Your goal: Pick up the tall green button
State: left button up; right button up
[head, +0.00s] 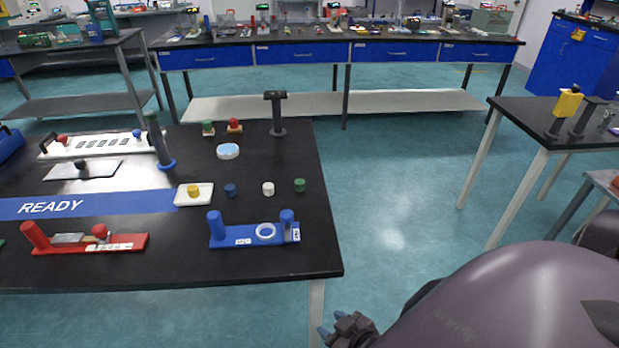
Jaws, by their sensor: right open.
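A small green cylinder (300,185) stands upright on the black table near its right edge. A second green-topped piece (208,128) sits on a light base at the table's back. I cannot tell for sure from this view which one is the tall green button. My right gripper (327,323) is low in front of the table, just right of its near corner. It is open and empty, apart from both green pieces. My left gripper is not in view.
A white cylinder (268,188) and a blue one (230,190) stand left of the green cylinder. A blue fixture with a ring (225,238) lies nearer the front edge. A dark post (276,112) rises at the back. Open floor (400,190) lies right.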

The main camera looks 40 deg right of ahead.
aim_at(299, 184)
jog(key=i+l, duration=0.1)
jog(key=l, duration=0.5)
jog(key=i+l, duration=0.1)
jog(key=l, duration=0.5)
jog(key=i+l, duration=0.1)
jog(key=l, duration=0.55)
